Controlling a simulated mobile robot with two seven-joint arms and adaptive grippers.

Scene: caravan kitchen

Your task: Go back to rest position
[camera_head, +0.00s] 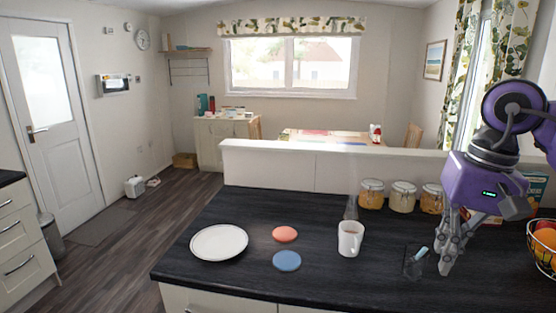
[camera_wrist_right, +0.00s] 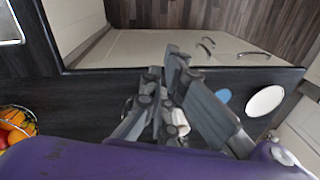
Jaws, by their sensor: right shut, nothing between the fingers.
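My right gripper (camera_head: 446,262) is shut and empty, pointing down over the right part of the dark counter (camera_head: 330,285). In the right wrist view its fingers (camera_wrist_right: 172,85) are drawn together with nothing between them. My left gripper is not in view.
Several jars (camera_head: 402,197) stand along the back ledge. A wire fruit basket (camera_head: 543,242) is at the right edge. The counter's front middle is clear.

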